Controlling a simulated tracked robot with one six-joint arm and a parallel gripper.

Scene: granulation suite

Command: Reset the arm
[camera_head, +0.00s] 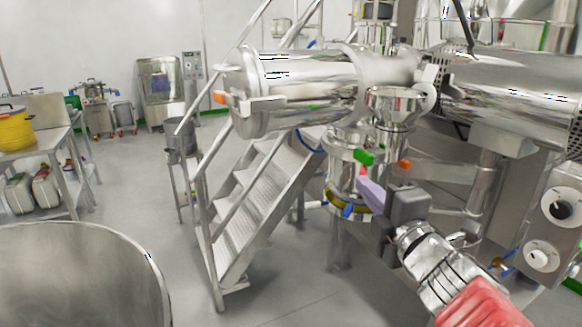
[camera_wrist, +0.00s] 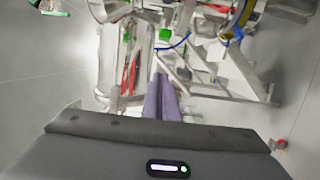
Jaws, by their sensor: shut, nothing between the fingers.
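My arm reaches in from the lower right in the head view. My gripper (camera_head: 367,190) has purple fingers on a dark grey body and hangs in front of the steel machine. In the wrist view my gripper (camera_wrist: 162,80) shows its two purple fingers side by side, closed together with nothing between them. The fingertips appear apart from the machine, though the distance to it is hard to tell.
A steel processing machine (camera_head: 310,80) fills the middle and right, close to my arm. Metal stairs (camera_head: 255,200) stand left of it. A large steel drum (camera_head: 80,270) is at lower left. A yellow container (camera_head: 15,130) sits on a bench. The floor (camera_head: 190,265) between is clear.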

